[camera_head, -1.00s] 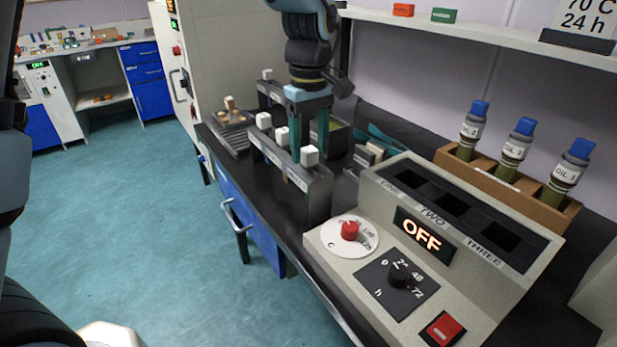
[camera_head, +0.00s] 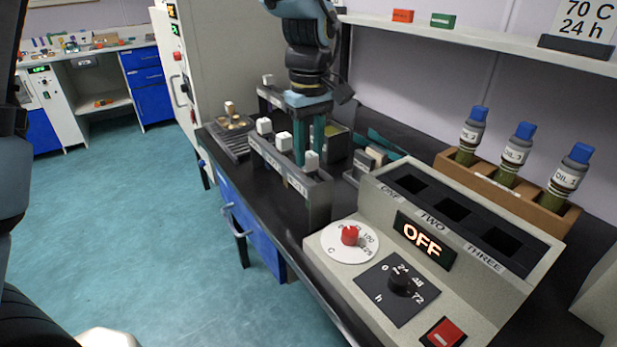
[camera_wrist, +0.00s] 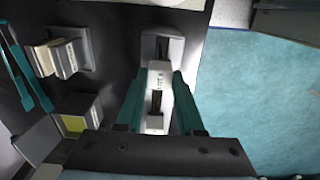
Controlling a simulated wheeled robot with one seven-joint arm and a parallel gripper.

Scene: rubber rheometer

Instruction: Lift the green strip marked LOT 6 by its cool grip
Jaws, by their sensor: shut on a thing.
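In the wrist view, the teal fingers of my gripper (camera_wrist: 158,118) are shut on a white grip piece (camera_wrist: 157,72) with dark lettering that seems to start with LOT; the number is too small to read. A dark slot runs along it, and a grey block (camera_wrist: 148,44) lies beyond its far end. No green strip shows clearly; the head view hides the fingertips' hold behind the rack.
The control box (camera_head: 340,275) with an OFF display stands at the near right. Oil bottles (camera_head: 516,155) stand in a wooden rack behind it. A tray (camera_head: 237,146) lies left of the gripper. A pale block holder (camera_wrist: 67,55) and a yellow-topped box (camera_wrist: 78,118) are close by.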

